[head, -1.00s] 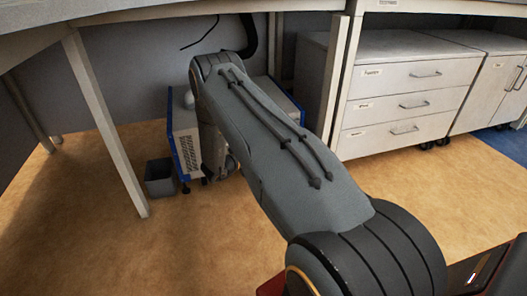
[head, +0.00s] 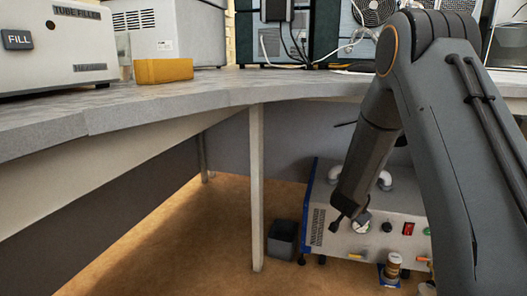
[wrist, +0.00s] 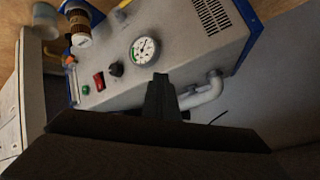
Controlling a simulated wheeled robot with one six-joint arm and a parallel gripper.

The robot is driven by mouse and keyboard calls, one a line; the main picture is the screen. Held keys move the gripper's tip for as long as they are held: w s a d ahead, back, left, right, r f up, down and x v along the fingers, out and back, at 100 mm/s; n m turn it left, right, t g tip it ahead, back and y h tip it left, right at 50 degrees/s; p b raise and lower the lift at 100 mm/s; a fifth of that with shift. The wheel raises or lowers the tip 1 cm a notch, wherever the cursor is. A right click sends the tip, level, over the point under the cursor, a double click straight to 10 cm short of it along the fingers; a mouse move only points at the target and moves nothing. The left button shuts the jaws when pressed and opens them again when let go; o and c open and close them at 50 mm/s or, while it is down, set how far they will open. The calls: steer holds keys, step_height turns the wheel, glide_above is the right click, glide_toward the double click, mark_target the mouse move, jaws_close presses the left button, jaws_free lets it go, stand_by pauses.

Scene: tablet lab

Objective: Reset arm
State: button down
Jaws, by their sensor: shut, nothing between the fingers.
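My arm (head: 445,130) reaches in from the right of the head view, rises to the elbow above the table edge and bends down below it. My gripper (head: 337,222) hangs in front of the grey machine with blue edges (head: 330,235) under the table. In the wrist view my gripper's dark fingers (wrist: 160,82) are together, with nothing seen between them. Just beyond them is the machine's front with a round gauge (wrist: 145,49). I cannot tell whether the fingers touch it.
Below are a table leg (head: 257,190), a small dark bin (head: 283,240) and a brown jar (head: 393,265) by the machine. Floor is clear at lower left.

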steer(key=s+a+r+n+g+y, duration=0.2)
steer(key=s+a+r+n+y, duration=0.3)
steer(key=s+a, duration=0.65)
steer(key=s+a+r+n+g, duration=0.15)
steer(key=s+n, duration=0.25)
steer(key=s, duration=0.7)
steer(key=s+r+n+g, duration=0.1)
steer(key=s+n+g, duration=0.2)
steer(key=s, duration=0.8)
steer(key=s+a+r+n+g+y, duration=0.1)
steer(key=s+a+r+n, duration=0.25)
steer(key=s+a, duration=0.55)
steer(key=s+a+r+n+g+y, duration=0.1)
steer(key=s+a+r+n+g, duration=0.15)
steer(key=s+a+r, duration=0.65)
steer(key=d+r+m+p, duration=0.2)
steer(key=d+r+p, duration=0.4)
steer(key=p, duration=0.6)
steer(key=w+d+r+m+h+p, duration=0.1)
steer(key=d+r+m+p, duration=0.1)
steer(key=d+r+p, duration=0.4)
steer(key=w+d+r+m+t+h+p, duration=0.1)
steer(key=d+r+p, duration=0.5)
steer(key=r+p, duration=0.6)
steer(key=m+p, duration=0.1)
steer(key=p, duration=0.6)
steer(key=shift+r+p, duration=0.25)
steer(key=shift+p, duration=0.05)
